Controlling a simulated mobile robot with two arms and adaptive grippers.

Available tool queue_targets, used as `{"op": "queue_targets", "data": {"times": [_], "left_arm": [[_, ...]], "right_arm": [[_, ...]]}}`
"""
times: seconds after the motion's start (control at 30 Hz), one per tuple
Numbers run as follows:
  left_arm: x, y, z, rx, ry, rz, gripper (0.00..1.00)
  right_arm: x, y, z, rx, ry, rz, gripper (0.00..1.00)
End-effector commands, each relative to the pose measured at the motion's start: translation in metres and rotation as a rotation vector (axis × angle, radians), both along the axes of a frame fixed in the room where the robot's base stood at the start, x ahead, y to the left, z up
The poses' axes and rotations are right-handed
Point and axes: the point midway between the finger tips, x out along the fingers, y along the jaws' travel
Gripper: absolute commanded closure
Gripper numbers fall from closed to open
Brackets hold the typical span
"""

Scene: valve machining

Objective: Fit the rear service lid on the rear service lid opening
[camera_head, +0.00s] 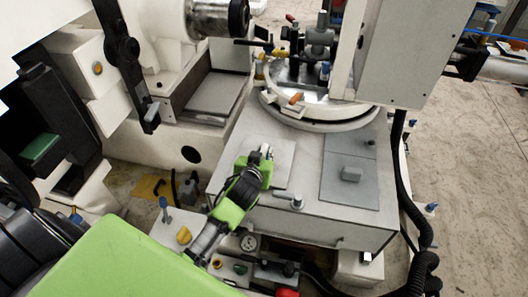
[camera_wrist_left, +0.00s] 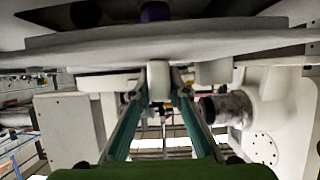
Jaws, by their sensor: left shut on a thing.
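My left gripper (camera_head: 264,155) reaches up from the lower left over the machine's flat top. It is shut on the pale handle of the rear service lid (camera_head: 283,155), a light grey square plate. In the left wrist view a pale block (camera_wrist_left: 158,80) sits between the fingertips. The plate lies over the left part of the machine top; I cannot tell whether it touches or hovers. The rear service lid opening is not visible, possibly hidden under the plate and gripper. My right gripper is not in view.
A bluish grey panel with a small knob (camera_head: 351,174) lies on the machine top to the right. A round turntable (camera_head: 322,112) with fixtures stands behind, below a tall white housing (camera_head: 396,50). A spindle (camera_head: 215,18) is at the back left. Black hoses (camera_head: 416,215) run along the right.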

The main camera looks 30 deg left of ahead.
Motion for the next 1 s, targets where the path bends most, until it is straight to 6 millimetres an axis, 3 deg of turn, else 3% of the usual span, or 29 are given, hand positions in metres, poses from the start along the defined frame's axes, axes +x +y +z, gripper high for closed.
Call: {"op": "queue_targets", "data": {"times": [1.0], "left_arm": [[0.0000, -0.0006, 0.0020, -0.001, -0.002, 0.000, 1.00]], "right_arm": [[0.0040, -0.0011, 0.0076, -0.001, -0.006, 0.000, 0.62]]}}
